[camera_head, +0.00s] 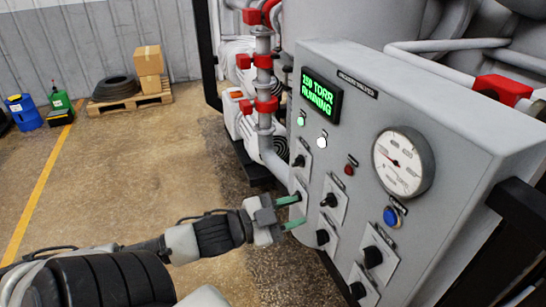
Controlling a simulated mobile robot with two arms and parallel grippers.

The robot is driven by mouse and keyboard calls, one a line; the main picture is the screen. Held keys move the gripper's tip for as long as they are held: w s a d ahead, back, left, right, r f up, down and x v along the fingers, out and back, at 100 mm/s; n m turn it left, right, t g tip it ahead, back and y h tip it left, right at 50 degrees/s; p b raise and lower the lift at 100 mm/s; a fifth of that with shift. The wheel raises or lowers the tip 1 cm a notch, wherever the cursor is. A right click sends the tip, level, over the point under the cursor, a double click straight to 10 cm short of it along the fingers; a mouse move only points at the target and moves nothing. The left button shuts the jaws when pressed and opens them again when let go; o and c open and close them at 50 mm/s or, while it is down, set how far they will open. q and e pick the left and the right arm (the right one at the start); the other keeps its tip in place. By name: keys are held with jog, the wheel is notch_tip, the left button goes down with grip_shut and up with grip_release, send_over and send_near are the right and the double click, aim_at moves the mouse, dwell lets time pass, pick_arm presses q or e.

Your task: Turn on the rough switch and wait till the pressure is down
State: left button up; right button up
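The grey control panel (354,133) has several black rotary switches on white plates; their labels are too small to read, so I cannot tell which is the rough switch. Switches show at upper left (299,160), middle (329,200) and lower left (322,237). The pressure display (321,95) shows green text, seemingly "150 TORR RUNNING". My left gripper (303,210) is open, its two green fingers apart at the panel's left edge. The upper finger overlaps a white switch plate; whether it touches is unclear. My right gripper is not in view.
A round dial gauge (403,162), a blue button (391,217) and a red light (349,169) are on the panel. Red-fitted pipes (263,60) stand behind. A pallet with boxes (149,61) is far left. Floor left of the panel is clear.

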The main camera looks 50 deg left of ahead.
pick_arm(q)
jog(key=v, duration=0.4)
jog(key=shift+s, duration=0.15)
dwell(0.5)
jog(key=s+a+f+n+g+y+b, duration=0.1)
jog(key=s+a+f+n+g+y, duration=0.2)
jog(key=a+f, duration=0.75)
jog(key=a+f+n+g+y+b, duration=0.1)
jog(key=a+f+n+y, duration=0.3)
jog(key=f, duration=1.4)
jog(key=s+d+f+n+g+y, duration=0.15)
jog(key=s+f, duration=0.25)
jog(key=f, duration=0.4)
jog(key=s+d+f+g+y, duration=0.1)
jog(key=s+d+f+g, duration=0.25)
jog(key=f, duration=0.55)
jog(key=s+d+f+g+h+b, duration=0.1)
jog(key=s+d+f+g, duration=0.5)
jog(key=s+d+f, duration=1.1)
jog(key=shift+s+d+f+g+h+b, duration=0.15)
jog(key=shift+d+f+g+h+b, duration=0.25)
jog(key=shift+d+h, duration=0.35)
